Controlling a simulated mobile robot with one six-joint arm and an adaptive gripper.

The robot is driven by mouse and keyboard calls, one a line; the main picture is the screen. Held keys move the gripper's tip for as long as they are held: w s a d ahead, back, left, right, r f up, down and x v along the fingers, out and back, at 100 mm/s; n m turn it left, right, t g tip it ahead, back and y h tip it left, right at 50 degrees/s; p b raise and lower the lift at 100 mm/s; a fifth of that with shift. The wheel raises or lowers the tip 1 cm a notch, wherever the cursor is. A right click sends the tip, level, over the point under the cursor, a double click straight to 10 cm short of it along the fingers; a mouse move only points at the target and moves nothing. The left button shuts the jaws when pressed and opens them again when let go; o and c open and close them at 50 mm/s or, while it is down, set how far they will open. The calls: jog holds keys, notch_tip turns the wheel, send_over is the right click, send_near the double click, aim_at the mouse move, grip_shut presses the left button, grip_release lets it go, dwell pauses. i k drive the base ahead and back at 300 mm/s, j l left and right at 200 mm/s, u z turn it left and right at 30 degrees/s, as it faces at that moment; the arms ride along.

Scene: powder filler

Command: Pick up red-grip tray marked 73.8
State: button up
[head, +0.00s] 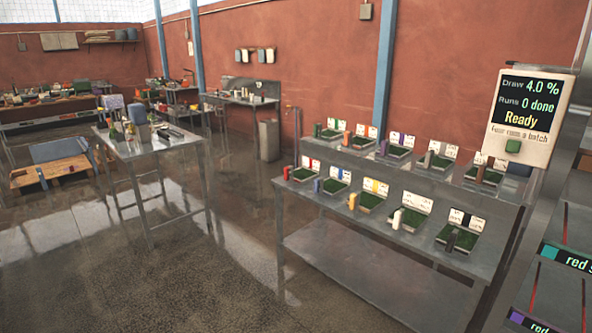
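Several small trays with dark green beds, upright white cards and coloured grips stand in two rows on a grey metal bench (330,238). The red-grip tray (303,175) is at the left end of the front row, its red grip (286,173) on its left side. The writing on its card (309,163) is too small to read, so I cannot tell whether it says 73.8. My gripper is not in view.
A blue-grip tray (332,186) stands next to it on the right; an orange-grip tray (360,143) is in the row behind. A display panel (527,118) reads "Draw 4.0 %", "Runs 0 done", "Ready". A metal table (165,147) stands left; the floor (215,265) between is clear.

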aim_at(310, 170)
jog(key=i+u, duration=0.15)
jog(key=i, duration=0.5)
jog(key=i+u, duration=0.1)
jog(key=i, duration=0.55)
jog(key=i+u, duration=0.15)
jog(key=i, duration=0.45)
jog(key=i+l+u, duration=0.15)
jog(key=i, duration=0.5)
jog(key=i+j+z, duration=0.2)
jog(key=i, duration=0.35)
jog(key=i+z, duration=0.15)
jog(key=i, duration=0.4)
jog(key=i+j+z, duration=0.2)
jog(key=i, duration=0.3)
jog(key=i+j+z, duration=0.2)
jog(key=i+j, duration=0.2)
jog(key=i+j+z, duration=0.2)
jog(key=i, duration=0.15)
